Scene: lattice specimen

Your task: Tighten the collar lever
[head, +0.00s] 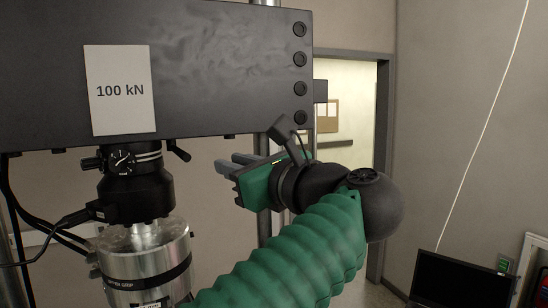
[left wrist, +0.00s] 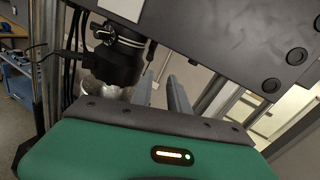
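The black collar (head: 130,158) sits under the dark crosshead, above a silver cylindrical grip. A short black collar lever (head: 178,151) sticks out from its right side, angled down. In the left wrist view, the collar (left wrist: 122,38) is at the upper left, with the lever (left wrist: 151,50) on its right side. My left gripper (head: 226,163) is to the right of the lever, clear of it, with its grey fingers pointing left. In the left wrist view, the fingers (left wrist: 160,76) stand apart with nothing between them. My right gripper is not in view.
The dark crosshead (head: 215,70) with a "100 kN" label (head: 121,90) hangs just above the collar and gripper. The silver grip (head: 147,265) is below. Cables (head: 45,238) run at the left.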

